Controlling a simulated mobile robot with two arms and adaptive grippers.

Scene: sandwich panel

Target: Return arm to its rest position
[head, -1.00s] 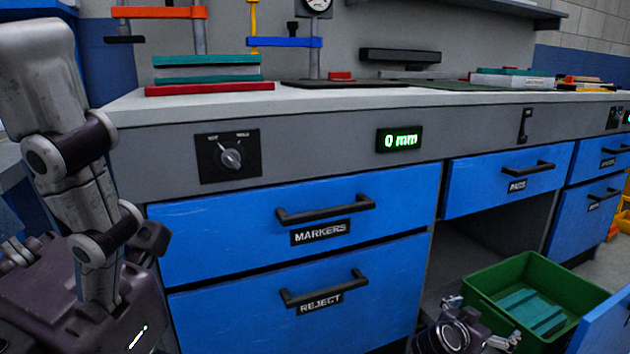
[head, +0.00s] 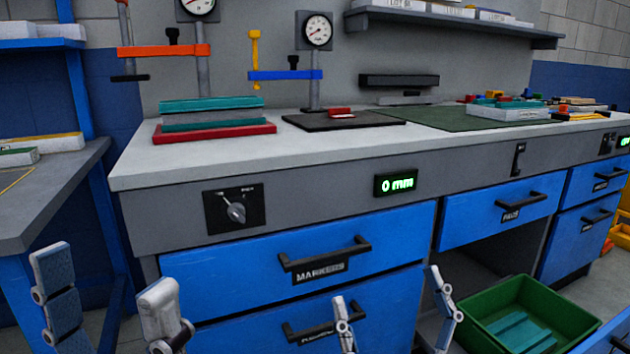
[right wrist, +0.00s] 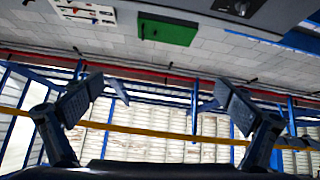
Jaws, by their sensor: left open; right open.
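My left gripper (head: 104,270) is at the bottom left of the head view, fingers pointing up and spread apart, empty. It is in front of the left end of the bench. My right gripper (head: 387,286) is at the bottom middle, fingers up and apart, in front of the blue drawers. The right wrist view shows the same gripper (right wrist: 162,95) open with nothing between its fingers. Most of both arms is out of view.
The workbench (head: 135,170) has a MARKERS drawer (head: 210,285) and a lower drawer, both shut. A green bin (head: 575,320) stands at lower right, near an open drawer front. Stacked panels (head: 210,120) and dial gauges stand on top. A side table (head: 40,200) is at left.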

